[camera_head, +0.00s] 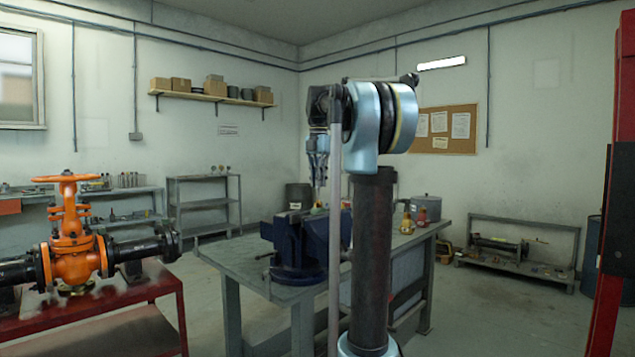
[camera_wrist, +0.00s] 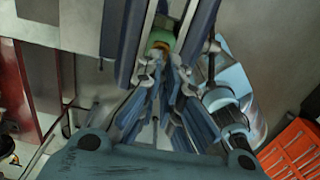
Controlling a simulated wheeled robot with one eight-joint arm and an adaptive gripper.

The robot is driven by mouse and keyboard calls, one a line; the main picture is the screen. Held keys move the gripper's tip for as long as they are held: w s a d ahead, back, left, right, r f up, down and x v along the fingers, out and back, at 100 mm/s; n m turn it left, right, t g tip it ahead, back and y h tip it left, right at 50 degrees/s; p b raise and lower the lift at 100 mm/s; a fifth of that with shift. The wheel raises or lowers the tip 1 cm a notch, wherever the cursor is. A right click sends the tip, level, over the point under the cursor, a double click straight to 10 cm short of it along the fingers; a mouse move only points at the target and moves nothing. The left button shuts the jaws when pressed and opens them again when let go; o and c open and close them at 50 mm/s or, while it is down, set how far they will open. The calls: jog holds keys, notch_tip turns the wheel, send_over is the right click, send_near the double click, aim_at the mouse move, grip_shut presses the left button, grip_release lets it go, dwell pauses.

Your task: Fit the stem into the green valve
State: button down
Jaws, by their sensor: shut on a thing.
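My gripper (camera_head: 318,180) points down above the blue vise (camera_head: 292,250) on the grey workbench. In the wrist view my gripper (camera_wrist: 158,72) is shut with its fingertips close together, on what appears to be the thin stem, mostly hidden by the fingers. The green valve (camera_wrist: 162,39) sits between the vise jaws just beyond the fingertips. In the head view only a small part of the green valve (camera_head: 318,208) shows, below my gripper. I cannot tell whether the stem touches the valve or is inside it.
Small valve parts (camera_head: 422,215) and a grey pot (camera_head: 426,206) stand on the workbench (camera_head: 240,262) to the right. A large orange valve (camera_head: 72,245) with black pipes is on a red table (camera_head: 150,290) at left. An orange tray (camera_wrist: 292,150) shows in the wrist view.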

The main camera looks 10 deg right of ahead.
aim_at(318, 189)
jog(key=shift+f, duration=1.85)
jog(key=c, duration=1.7)
grip_release()
jog(key=shift+r, duration=0.1)
notch_tip(318, 189, up, 12)
jog(key=shift+f, duration=0.15)
